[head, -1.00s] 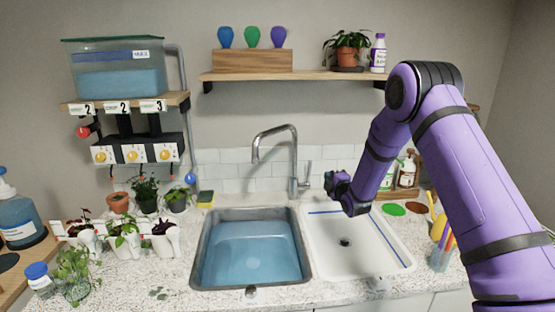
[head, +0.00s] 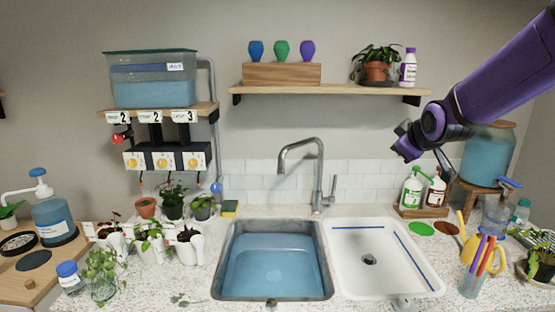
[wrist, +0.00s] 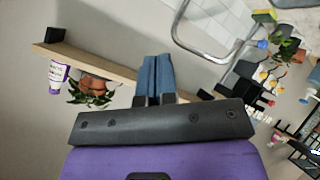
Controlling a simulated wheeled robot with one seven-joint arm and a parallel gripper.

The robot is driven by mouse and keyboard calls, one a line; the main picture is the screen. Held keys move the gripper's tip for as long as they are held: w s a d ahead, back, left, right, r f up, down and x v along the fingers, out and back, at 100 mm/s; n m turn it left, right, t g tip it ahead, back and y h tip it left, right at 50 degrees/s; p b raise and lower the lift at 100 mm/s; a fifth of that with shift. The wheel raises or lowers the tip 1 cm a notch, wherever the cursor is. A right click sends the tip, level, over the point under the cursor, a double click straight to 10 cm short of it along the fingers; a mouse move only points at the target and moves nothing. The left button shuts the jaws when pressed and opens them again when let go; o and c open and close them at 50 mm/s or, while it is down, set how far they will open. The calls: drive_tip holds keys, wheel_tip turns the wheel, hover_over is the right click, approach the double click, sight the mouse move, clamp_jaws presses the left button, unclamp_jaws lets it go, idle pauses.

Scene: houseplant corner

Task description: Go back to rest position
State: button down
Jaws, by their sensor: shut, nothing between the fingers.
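My gripper (head: 446,160) is raised in the air at the right in the head view, above the spray bottles and in front of the wall. My purple arm comes in from the upper right. In the wrist view the two blue-grey fingers (wrist: 155,78) are together with nothing between them. The gripper touches nothing that I can see.
A wooden shelf (head: 330,89) holds a potted plant (head: 378,66) and a white bottle (head: 408,68). Below are the faucet (head: 318,175), a water-filled sink (head: 270,265) and an empty white basin (head: 390,270). A water jar (head: 487,157) stands close to my arm.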

drive_tip(key=s+r+m+g, duration=0.1)
drive_tip(key=s+m+g, duration=0.5)
drive_tip(key=s, duration=2.8)
drive_tip(key=m, duration=0.2)
drive_tip(key=shift+m, duration=0.3)
drive_tip(key=shift+w, duration=0.1)
